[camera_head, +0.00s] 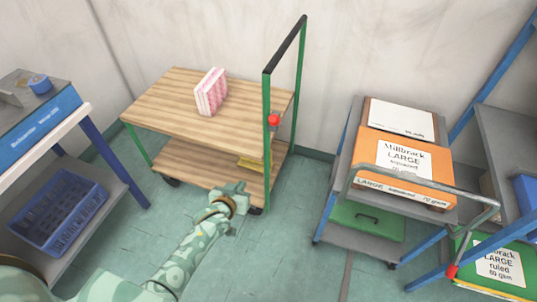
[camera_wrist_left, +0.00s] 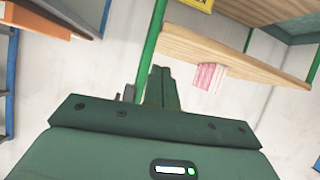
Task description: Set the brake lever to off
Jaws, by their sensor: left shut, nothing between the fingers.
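A lever with a red knob (camera_head: 273,120) sits on the green handle frame of the wooden-decked trolley (camera_head: 160,105). A second red piece (camera_head: 452,271) shows on the grey trolley's frame at the lower right. No brake label is readable, and I cannot tell whether either is on or off. My left gripper (camera_head: 240,191) is below and left of the first knob, by the trolley's lower deck, apart from the knob. Its fingers (camera_wrist_left: 164,84) are shut and empty in the left wrist view, near a green post (camera_wrist_left: 151,45). My right gripper is not in view.
A pink-and-white pack (camera_head: 211,91) stands on the trolley's top deck. A yellow item (camera_head: 252,164) lies on the lower deck. The grey trolley carries an orange paper box (camera_head: 397,160). A bench with a blue crate (camera_head: 60,212) stands left. Floor between is clear.

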